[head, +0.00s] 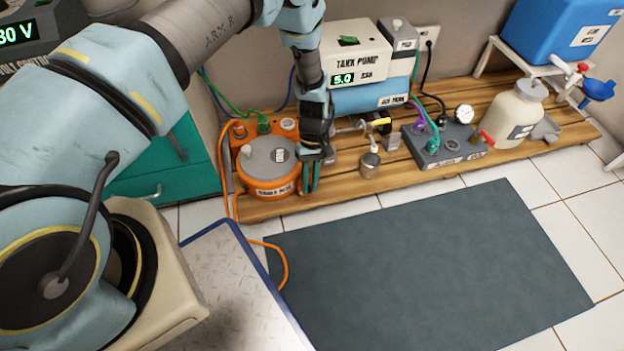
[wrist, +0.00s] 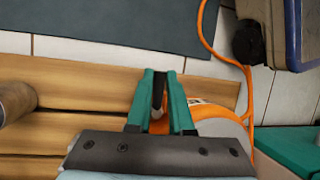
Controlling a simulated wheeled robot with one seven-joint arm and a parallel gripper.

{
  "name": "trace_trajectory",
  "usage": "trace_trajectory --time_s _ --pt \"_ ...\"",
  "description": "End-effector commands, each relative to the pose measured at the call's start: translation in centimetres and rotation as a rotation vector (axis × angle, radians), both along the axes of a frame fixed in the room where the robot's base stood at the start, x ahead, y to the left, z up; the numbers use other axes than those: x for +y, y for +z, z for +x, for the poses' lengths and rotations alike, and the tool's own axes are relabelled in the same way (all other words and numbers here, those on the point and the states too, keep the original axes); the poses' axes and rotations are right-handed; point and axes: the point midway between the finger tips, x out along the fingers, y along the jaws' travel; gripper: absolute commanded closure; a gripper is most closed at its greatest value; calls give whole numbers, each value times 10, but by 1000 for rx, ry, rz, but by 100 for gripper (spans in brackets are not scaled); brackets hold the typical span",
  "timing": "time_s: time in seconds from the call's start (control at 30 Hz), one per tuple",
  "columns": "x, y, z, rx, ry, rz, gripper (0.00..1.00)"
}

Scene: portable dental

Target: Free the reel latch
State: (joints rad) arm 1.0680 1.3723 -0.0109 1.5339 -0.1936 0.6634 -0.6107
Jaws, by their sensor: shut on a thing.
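The orange cable reel (head: 268,190) with a grey round top (head: 262,158) stands at the left end of the wooden shelf. My gripper (head: 310,178) points down at the reel's right side, its green fingers close together. In the wrist view, the gripper (wrist: 160,82) is shut on a small dark piece, the reel latch (wrist: 158,92), at the reel's edge. The latch is mostly hidden by the fingers, so its position cannot be told. Part of the reel (wrist: 212,112) shows behind the right finger.
An orange cord (head: 284,262) runs from the reel onto the floor. A metal cup (head: 370,165) and brass fittings (head: 380,122) stand to the right of my gripper. The tank pump (head: 358,55) stands behind.

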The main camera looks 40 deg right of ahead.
Motion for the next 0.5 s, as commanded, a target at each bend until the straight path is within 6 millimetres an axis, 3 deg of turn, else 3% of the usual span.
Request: trace_trajectory --time_s 0.5 --pt "4 -1 2 -2 -66 1 100"
